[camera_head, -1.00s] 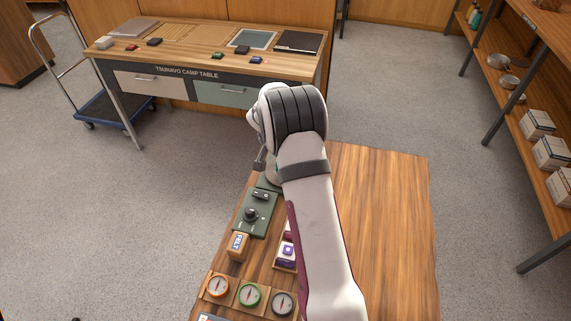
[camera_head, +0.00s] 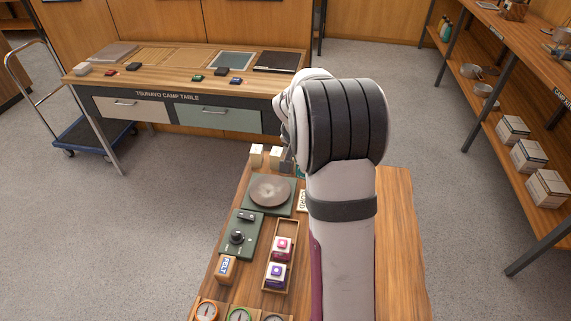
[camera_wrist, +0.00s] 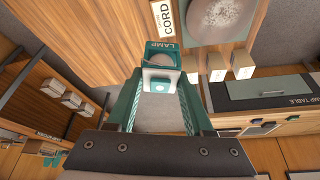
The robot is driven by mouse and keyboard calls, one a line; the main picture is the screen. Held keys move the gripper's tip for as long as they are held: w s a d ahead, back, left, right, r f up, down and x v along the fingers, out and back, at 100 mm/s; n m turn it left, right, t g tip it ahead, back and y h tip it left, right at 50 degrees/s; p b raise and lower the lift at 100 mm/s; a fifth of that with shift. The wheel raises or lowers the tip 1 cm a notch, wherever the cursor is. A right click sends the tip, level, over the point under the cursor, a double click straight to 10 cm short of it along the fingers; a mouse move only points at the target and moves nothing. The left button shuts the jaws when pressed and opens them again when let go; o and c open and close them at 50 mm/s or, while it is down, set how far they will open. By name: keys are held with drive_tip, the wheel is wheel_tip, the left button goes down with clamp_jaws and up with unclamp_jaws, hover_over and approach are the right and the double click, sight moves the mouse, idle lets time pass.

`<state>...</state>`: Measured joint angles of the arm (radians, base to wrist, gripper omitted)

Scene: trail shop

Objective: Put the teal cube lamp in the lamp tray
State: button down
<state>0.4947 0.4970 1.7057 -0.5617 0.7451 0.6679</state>
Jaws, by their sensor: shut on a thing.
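My gripper (camera_wrist: 161,82) has teal fingers closed on the teal cube lamp (camera_wrist: 160,76), a small pale cube with a teal button on its face. In the head view my arm hides the fingers and the held lamp. A narrow wooden tray (camera_head: 287,231), which looks like the lamp tray, lies on the near table. It holds a cube with a pink button (camera_head: 281,247) and one with a purple button (camera_head: 277,274). The tray's far end looks empty. A teal piece marked LAMP (camera_wrist: 162,45) lies beyond the held cube in the wrist view.
Left of the tray are a green panel with a knob (camera_head: 238,238) and a FELT block (camera_head: 226,268). Beyond are a round grey plate (camera_head: 270,191), a CORD block (camera_head: 302,199) and pale blocks (camera_head: 256,155). Compasses (camera_head: 240,314) lie at the near edge.

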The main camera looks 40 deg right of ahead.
drive_tip(key=shift+s+f+n+t, duration=0.2)
drive_tip(key=shift+s+n+t, duration=0.1)
drive_tip(key=shift+s+n, duration=0.65)
drive_tip(key=shift+s+a+f+n+t+y, duration=0.1)
drive_tip(key=shift+s+a+f+n+y, duration=0.3)
drive_tip(key=shift+a+f+n+y, duration=2)
drive_tip(key=shift+s+a+f+n+t, duration=0.1)
drive_tip(key=shift+s+a+f+n, duration=0.7)
drive_tip(key=shift+n, duration=3.35)
drive_tip(key=shift+a+f+n+t+y, duration=0.1)
drive_tip(key=shift+a+f+n+y, duration=1.55)
drive_tip(key=shift+n, duration=1.65)
drive_tip(key=shift+d+f+h, duration=0.35)
drive_tip(key=shift+f+h, duration=0.1)
drive_tip(key=shift+f, duration=0.05)
drive_tip(key=shift+f, duration=0.3)
drive_tip(key=shift+f, duration=0.15)
drive_tip(key=shift+f, duration=0.35)
drive_tip(key=shift+f, duration=0.1)
